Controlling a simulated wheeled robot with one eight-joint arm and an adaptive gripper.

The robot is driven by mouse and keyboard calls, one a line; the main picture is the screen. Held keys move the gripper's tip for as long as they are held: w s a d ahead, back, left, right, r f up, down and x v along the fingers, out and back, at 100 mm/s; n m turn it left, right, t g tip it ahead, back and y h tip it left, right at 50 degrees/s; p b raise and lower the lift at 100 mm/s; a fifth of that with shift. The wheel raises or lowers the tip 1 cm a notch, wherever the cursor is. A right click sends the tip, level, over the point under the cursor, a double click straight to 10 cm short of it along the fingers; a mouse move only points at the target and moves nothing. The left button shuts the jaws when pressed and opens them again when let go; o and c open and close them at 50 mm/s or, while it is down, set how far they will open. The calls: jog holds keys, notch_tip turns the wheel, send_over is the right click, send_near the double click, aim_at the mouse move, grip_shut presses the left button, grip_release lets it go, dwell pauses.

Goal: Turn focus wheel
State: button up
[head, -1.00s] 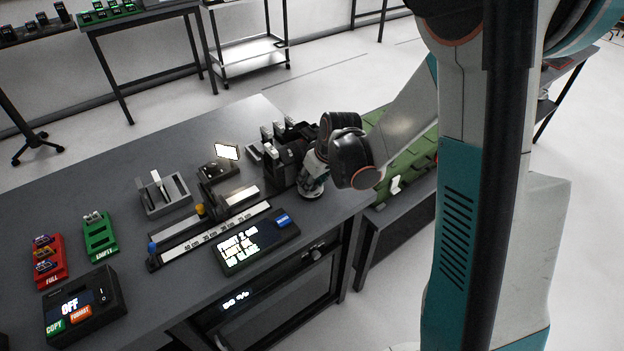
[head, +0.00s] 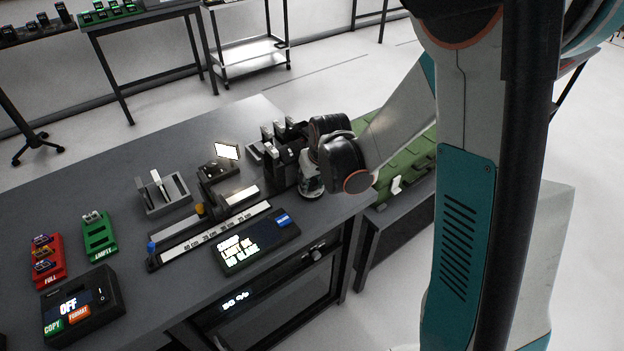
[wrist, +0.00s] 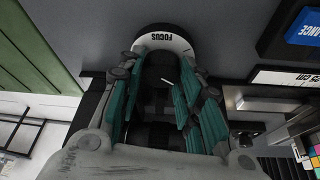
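The focus wheel (wrist: 165,38) shows at the top of the wrist view as a white ring marked FOCUS around a dark middle. In the head view its pale rim (head: 311,192) sits at the right end of the bench, largely hidden by my wrist. My gripper (wrist: 158,66) reaches down over it, its teal-padded fingers apart on either side of the dark middle. I see no clear contact between the fingers and the wheel. In the head view my gripper (head: 311,180) is mostly hidden behind the dark wrist joint.
A dark device with upright levers (head: 286,150) stands close behind my wrist. A lit display box (head: 258,246) and a ruler rail (head: 215,236) lie to the left. The bench's front edge is close. A green panel (head: 410,165) lies to the right.

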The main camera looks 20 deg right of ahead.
jog(key=o, duration=0.4)
jog(key=shift+o, duration=0.2)
jog(key=shift+r, duration=0.15)
jog(key=v, duration=1.1)
jog(key=shift+s+r, duration=0.25)
jog(key=shift+r, duration=0.1)
jog(key=s+r+t, duration=0.1)
jog(key=s+r, duration=0.3)
jog(key=s, duration=0.5)
jog(key=s+r+t, duration=0.1)
jog(key=s+r, duration=0.3)
jog(key=s, duration=0.5)
jog(key=shift+a+m+t, duration=0.2)
jog(key=shift+m+t, duration=0.1)
jog(key=shift+m, duration=0.1)
